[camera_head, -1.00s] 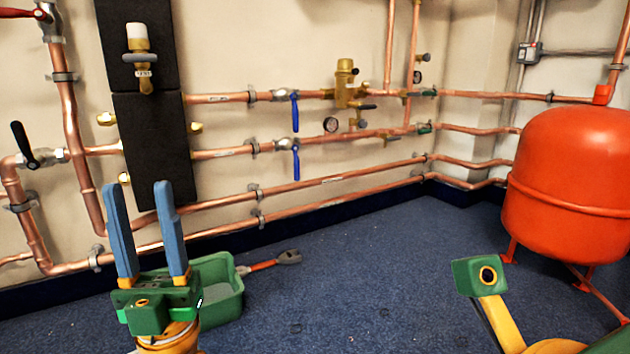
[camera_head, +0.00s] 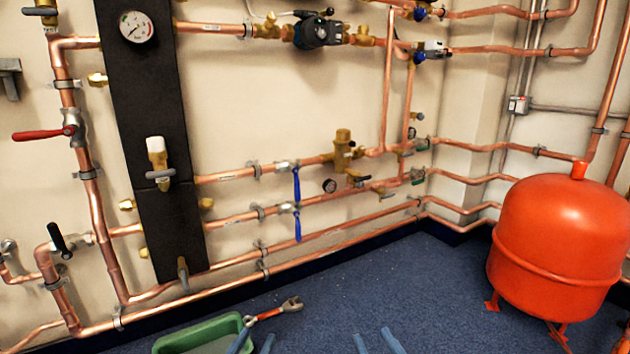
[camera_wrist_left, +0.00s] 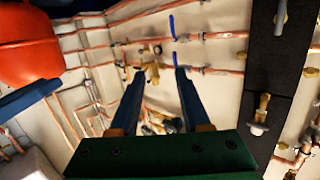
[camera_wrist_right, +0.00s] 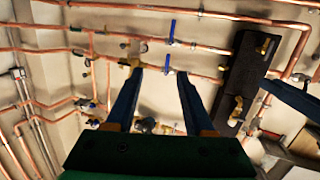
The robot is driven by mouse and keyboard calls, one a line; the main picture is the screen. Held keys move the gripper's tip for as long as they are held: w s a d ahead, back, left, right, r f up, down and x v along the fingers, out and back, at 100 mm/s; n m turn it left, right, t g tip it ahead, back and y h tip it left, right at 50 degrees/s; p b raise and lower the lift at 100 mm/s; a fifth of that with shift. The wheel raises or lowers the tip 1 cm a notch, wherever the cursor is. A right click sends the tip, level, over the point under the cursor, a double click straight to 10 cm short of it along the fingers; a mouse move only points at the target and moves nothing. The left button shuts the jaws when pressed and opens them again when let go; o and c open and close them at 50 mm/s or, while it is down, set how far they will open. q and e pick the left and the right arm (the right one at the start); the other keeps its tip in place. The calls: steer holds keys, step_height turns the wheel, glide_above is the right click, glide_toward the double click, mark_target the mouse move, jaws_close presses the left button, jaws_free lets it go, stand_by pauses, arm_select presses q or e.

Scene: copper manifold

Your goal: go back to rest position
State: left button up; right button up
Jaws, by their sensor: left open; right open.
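Only the blue fingertips of my left gripper (camera_head: 253,344) show at the bottom edge of the head view, just right of the green tray. In the left wrist view my left gripper (camera_wrist_left: 156,85) has its blue fingers spread with nothing between them. The blue fingertips of my right gripper (camera_head: 377,343) show at the bottom edge, further right. In the right wrist view my right gripper (camera_wrist_right: 158,85) is also spread and empty. Both face the copper pipe wall from a distance, touching nothing that I can see.
A green tray (camera_head: 205,330) and a red-handled wrench (camera_head: 272,312) lie on the blue floor (camera_head: 380,285). A red tank (camera_head: 558,235) stands at right. Copper pipes, blue-lever valves and a black panel (camera_head: 165,215) line the wall. The floor between tray and tank looks clear.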

arm_select(q)
steer(key=s+a+f+g+y+p, duration=0.25)
steer(key=s+f+g+p, duration=0.3)
steer(key=s, duration=0.45)
steer(key=s+a+f+g+y+p, duration=0.1)
steer(key=s+a+f+g+p, duration=0.2)
steer(key=s+f+g+p, duration=0.55)
arm_select(e)
steer(key=s+d+f+g+h+b, duration=0.25)
steer(key=s+f+g, duration=0.35)
steer(key=s, duration=0.4)
steer(key=s+d+f+g+h+b, duration=0.1)
steer(key=s+d+f+g, duration=0.2)
steer(key=s+f+g, duration=0.55)
arm_select(q)
steer(key=s+a+r+g+p, duration=0.1)
steer(key=s+a+r+p, duration=0.1)
steer(key=s+r+p, duration=1.7)
steer(key=r+p, duration=0.1)
steer(key=p, duration=1.6)
steer(key=shift+a+r, duration=0.4)
arm_select(e)
steer(key=s+d+r, duration=0.2)
steer(key=s+r, duration=1.7)
steer(key=r, duration=0.2)
steer(key=shift+d+r, duration=0.15)
steer(key=shift+d, duration=0.25)
